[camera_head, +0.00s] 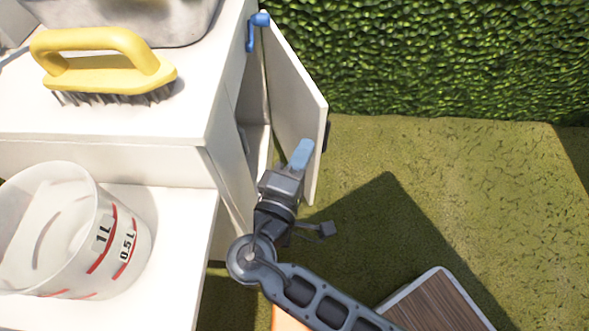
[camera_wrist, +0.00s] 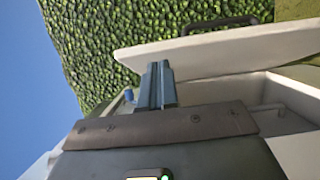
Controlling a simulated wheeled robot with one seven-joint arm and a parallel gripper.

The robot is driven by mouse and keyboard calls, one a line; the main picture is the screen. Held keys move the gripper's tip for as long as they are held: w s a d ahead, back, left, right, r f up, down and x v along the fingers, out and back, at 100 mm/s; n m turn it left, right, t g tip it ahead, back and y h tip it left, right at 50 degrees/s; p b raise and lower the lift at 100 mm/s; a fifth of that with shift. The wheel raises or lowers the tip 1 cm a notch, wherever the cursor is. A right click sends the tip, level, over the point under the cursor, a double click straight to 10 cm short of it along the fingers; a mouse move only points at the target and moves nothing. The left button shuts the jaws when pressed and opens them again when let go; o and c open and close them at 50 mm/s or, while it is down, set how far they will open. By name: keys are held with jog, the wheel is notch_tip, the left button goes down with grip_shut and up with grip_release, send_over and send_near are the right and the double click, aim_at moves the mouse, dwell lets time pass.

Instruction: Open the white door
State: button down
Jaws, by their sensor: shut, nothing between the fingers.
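The white door (camera_head: 293,100) stands partly open, swung out from the white cabinet (camera_head: 228,165). In the wrist view the door (camera_wrist: 215,52) runs across the picture beyond my fingers, with a dark handle (camera_wrist: 218,24) on its far, outer side. The handle shows only as a dark bit (camera_head: 326,136) at the door's edge in the head view. My gripper (camera_head: 301,154) is shut and empty, at the inner side of the door near its free edge. Its blue fingers (camera_wrist: 157,85) overlap the door in both views; I cannot tell whether they touch it.
A yellow brush (camera_head: 100,62) lies on the white top, with a clear measuring bucket (camera_head: 60,235) on the lower surface. A blue clamp-like piece (camera_head: 256,30) sits by the cabinet's far corner. A hedge (camera_head: 430,55) stands behind.

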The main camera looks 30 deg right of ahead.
aim_at(317, 127)
jog(key=shift+x, duration=1.5)
jog(key=shift+d, duration=0.1)
